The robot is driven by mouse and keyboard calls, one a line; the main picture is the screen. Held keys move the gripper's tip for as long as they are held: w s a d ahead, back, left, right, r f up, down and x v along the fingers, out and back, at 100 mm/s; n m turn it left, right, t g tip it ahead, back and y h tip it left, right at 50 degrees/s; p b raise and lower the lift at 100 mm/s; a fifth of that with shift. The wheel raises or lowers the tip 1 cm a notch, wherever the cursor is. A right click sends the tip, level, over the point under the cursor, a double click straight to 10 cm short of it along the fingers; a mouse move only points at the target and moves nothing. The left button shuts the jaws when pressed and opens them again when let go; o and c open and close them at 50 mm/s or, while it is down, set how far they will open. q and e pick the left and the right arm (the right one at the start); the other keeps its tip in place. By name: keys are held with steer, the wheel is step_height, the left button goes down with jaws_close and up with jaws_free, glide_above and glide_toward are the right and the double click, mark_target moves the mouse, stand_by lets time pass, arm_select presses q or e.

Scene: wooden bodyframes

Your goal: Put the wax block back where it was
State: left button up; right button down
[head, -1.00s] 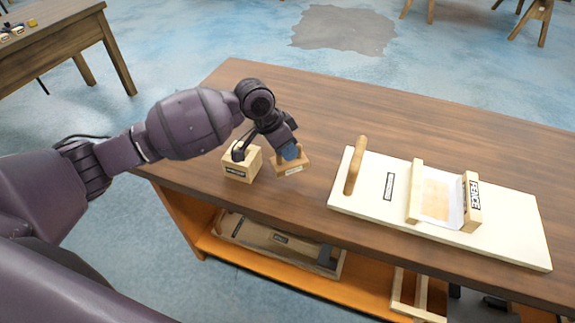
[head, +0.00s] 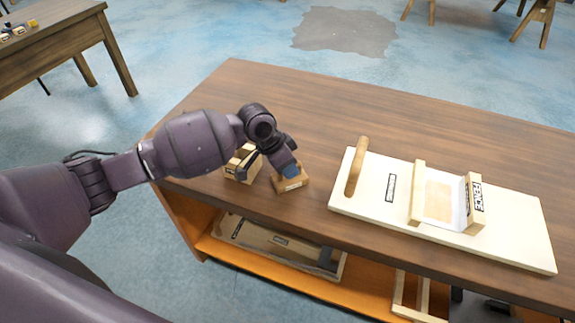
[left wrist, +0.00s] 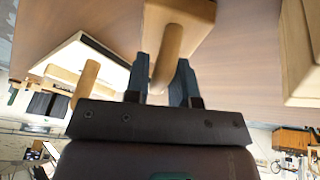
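A small wooden block (head: 290,183) with a label on its side is on or just above the table near the front edge; the label is too small to read, and I take it for the wax block. My left gripper (head: 289,170) comes down on it from above. In the left wrist view the blue fingers (left wrist: 163,72) sit on both sides of a round wooden peg (left wrist: 169,45) that sticks up from the block (left wrist: 195,12). My right gripper is out of view.
A second labelled wooden block (head: 232,172) stands just left, partly hidden by my gripper. A pale board (head: 340,195) with an upright peg (head: 356,166) and a fence (head: 476,204) lies to the right. The back of the table (head: 330,105) is clear. A shelf below holds a wooden tool (head: 270,240).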

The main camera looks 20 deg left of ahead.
arm_select(q)
steer(key=shift+o, duration=1.4)
steer(key=shift+r, duration=0.1)
steer(key=shift+a+r, duration=0.1)
steer(key=shift+r, duration=0.25)
steer(key=p+v, duration=0.2)
steer(key=v, duration=0.9)
steer(key=shift+r, duration=0.2)
